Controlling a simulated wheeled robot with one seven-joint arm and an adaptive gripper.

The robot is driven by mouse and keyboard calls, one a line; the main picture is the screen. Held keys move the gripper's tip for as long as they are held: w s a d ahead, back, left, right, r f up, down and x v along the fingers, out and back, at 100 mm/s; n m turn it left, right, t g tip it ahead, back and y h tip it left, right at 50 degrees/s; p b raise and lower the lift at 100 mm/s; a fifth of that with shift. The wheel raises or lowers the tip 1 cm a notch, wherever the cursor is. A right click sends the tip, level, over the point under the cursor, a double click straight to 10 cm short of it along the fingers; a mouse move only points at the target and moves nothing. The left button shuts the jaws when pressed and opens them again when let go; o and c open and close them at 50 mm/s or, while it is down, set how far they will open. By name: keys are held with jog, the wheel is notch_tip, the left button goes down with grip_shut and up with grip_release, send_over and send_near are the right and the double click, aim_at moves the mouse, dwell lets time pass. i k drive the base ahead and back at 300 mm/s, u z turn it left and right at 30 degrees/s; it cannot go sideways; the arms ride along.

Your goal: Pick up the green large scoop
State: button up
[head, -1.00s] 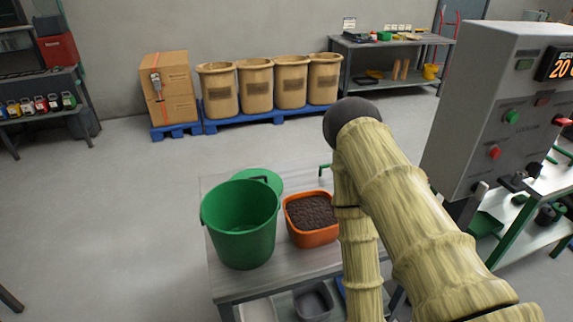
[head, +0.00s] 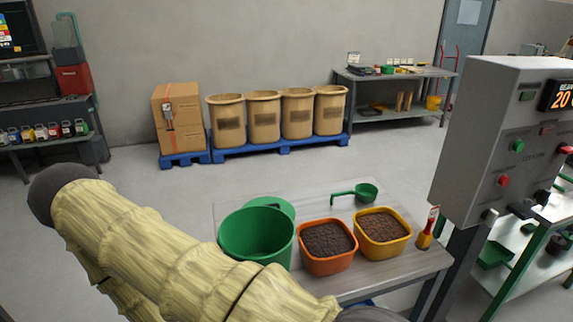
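A green scoop (head: 366,193) with a round bowl and a thin handle to the left lies near the back edge of the metal table (head: 310,196). I cannot judge its size against another scoop. Nothing touches it. My gripper is not in view. My arm, with a bamboo-like surface, runs across the lower left of the head view, well left of the scoop.
On the table are a green bucket (head: 257,238) with a green round piece behind it, an orange tub (head: 326,262) and a yellow tub (head: 383,250) of dark grains, and a red-and-yellow tool (head: 429,228). A grey control box (head: 485,150) stands at right.

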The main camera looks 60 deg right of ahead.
aim_at(365, 192)
jog(key=u, duration=0.9)
jog(key=k, duration=2.15)
jog(key=z, duration=1.9)
